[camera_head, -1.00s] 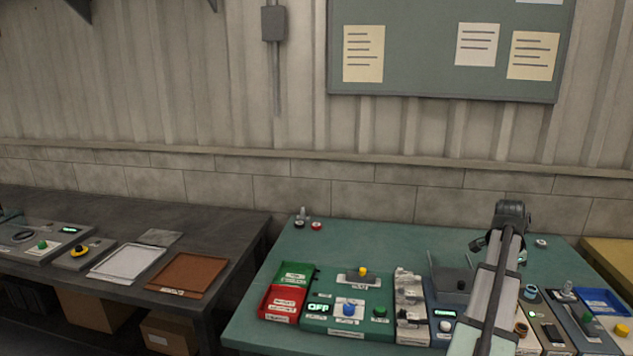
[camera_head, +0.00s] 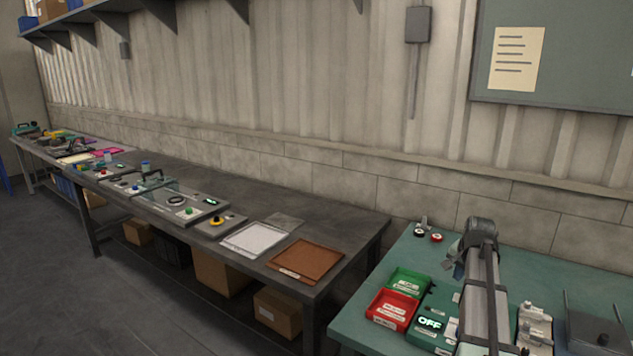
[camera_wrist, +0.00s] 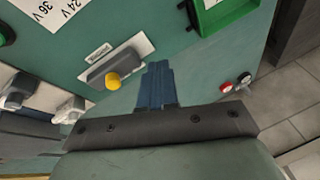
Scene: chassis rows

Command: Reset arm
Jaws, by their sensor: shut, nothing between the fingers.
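My arm reaches up over the green bench (camera_head: 392,258) at the right of the head view. My gripper shows in the wrist view (camera_wrist: 157,72), with its blue-grey fingers shut together and nothing between them. It points at the green panel (camera_wrist: 145,22) and is beside a grey block with a yellow knob (camera_wrist: 113,81). I cannot tell how far the fingertips are from the panel. In the head view the fingers are not clear, and my arm hides part of the panel.
A green tray (camera_head: 409,282) and a red tray (camera_head: 391,310) stand left of my arm. A red-and-black pair of small knobs (camera_head: 428,235) is at the bench's back. A dark bench (camera_head: 352,225) with a brown tray (camera_head: 306,260) and a white tray (camera_head: 253,239) stands to the left, across a gap.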

